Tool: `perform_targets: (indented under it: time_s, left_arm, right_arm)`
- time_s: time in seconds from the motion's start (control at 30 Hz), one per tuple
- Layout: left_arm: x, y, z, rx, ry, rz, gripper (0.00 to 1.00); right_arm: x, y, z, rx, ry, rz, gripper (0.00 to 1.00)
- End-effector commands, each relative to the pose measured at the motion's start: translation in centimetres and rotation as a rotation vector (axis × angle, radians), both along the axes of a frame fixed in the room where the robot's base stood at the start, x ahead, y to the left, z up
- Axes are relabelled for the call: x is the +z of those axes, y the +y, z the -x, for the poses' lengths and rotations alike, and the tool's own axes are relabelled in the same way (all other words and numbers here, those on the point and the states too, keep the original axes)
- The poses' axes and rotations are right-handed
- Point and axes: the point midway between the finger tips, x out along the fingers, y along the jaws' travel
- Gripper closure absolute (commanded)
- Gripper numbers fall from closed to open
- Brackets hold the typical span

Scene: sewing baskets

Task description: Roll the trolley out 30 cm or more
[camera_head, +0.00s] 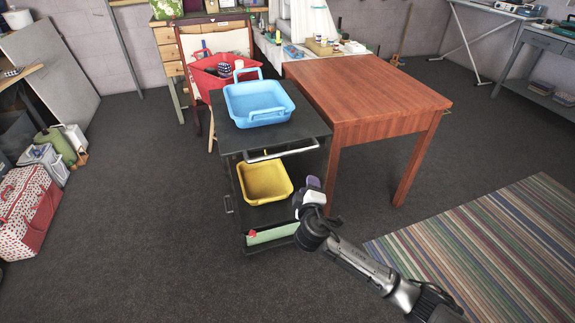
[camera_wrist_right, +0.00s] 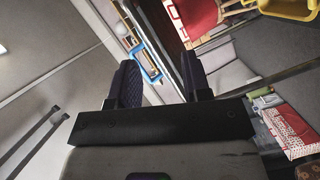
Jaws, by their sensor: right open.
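The dark trolley (camera_head: 228,137) stands left of a wooden table, with a metal handle bar (camera_head: 283,151) along the front of its top shelf. A blue basket (camera_head: 258,102) sits on the top shelf and a yellow basket (camera_head: 264,182) on the shelf below. My right gripper (camera_head: 314,183) is open and empty, below and right of the handle, near the trolley's front right side; I cannot tell whether it touches the trolley. Its two fingers also show apart in the right wrist view (camera_wrist_right: 160,82). My left gripper is not in view.
The wooden table (camera_head: 365,92) stands close to the trolley's right. A red basket (camera_head: 218,73) is behind it. A striped rug (camera_head: 490,245) lies at the right front. A spotted red box (camera_head: 28,215) stands far left. The grey floor (camera_head: 150,240) left and front is clear.

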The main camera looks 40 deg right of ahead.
Motion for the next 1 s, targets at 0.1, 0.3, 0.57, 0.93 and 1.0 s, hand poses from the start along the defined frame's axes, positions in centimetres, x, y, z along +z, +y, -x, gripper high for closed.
perform_targets:
  time_s: [0.1, 0.3, 0.57, 0.93, 1.0]
  left_arm:
    - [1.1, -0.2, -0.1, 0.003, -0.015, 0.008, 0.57]
    - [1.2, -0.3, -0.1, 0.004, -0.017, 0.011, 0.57]
    - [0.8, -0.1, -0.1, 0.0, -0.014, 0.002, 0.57]
    - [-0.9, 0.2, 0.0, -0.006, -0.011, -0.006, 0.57]
    - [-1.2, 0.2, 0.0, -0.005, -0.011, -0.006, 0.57]
  right_arm:
    - [-0.4, -0.5, -1.8, 0.084, 0.003, 0.235, 0.56]
    - [0.5, 1.6, -3.3, 0.244, -0.028, 0.435, 0.56]
    - [0.9, 2.4, -4.8, 0.318, -0.041, 0.459, 0.56]
    - [2.0, -0.1, -10.9, 0.314, -0.041, 0.458, 0.56]
    - [2.3, -0.5, -11.9, 0.315, -0.041, 0.458, 0.56]
